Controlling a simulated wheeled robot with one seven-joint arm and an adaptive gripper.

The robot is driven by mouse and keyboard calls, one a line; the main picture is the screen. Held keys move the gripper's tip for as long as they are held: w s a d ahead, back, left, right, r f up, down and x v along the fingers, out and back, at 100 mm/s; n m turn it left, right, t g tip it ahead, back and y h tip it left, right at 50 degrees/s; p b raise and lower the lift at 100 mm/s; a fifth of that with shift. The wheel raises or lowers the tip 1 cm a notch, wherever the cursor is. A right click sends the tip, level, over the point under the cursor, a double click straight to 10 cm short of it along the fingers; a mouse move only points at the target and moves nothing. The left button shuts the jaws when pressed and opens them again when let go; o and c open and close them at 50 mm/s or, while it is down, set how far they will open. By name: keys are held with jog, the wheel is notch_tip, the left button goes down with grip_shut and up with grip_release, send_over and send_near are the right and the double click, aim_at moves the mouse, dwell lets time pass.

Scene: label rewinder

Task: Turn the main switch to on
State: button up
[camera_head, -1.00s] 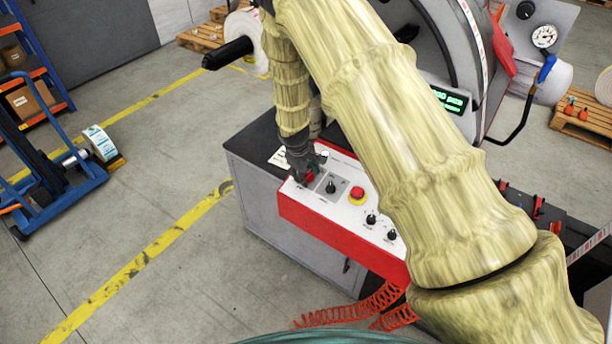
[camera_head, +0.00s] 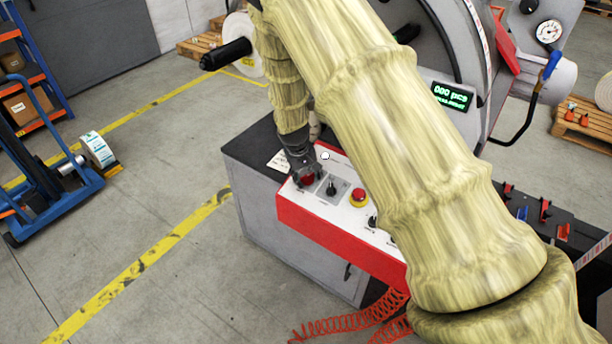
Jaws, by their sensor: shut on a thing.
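The main switch (camera_head: 308,179) is a red knob at the left end of the white-topped control panel (camera_head: 345,221). My gripper (camera_head: 306,177) reaches down over it from above and is shut on it. The fingers hide much of the knob, so its exact pointer position cannot be read. The machine's display (camera_head: 452,96) is lit, with green text that reads "000 pcs" above a smaller line.
A black selector (camera_head: 331,189) on a grey plate sits right beside my gripper. A red emergency button (camera_head: 358,197) on a yellow base and a black knob (camera_head: 372,221) follow along the panel. A coiled red hose (camera_head: 345,325) hangs below.

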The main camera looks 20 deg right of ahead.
jog(key=shift+w+r, duration=0.1)
jog(key=o, duration=1)
jog(key=v, duration=1.2)
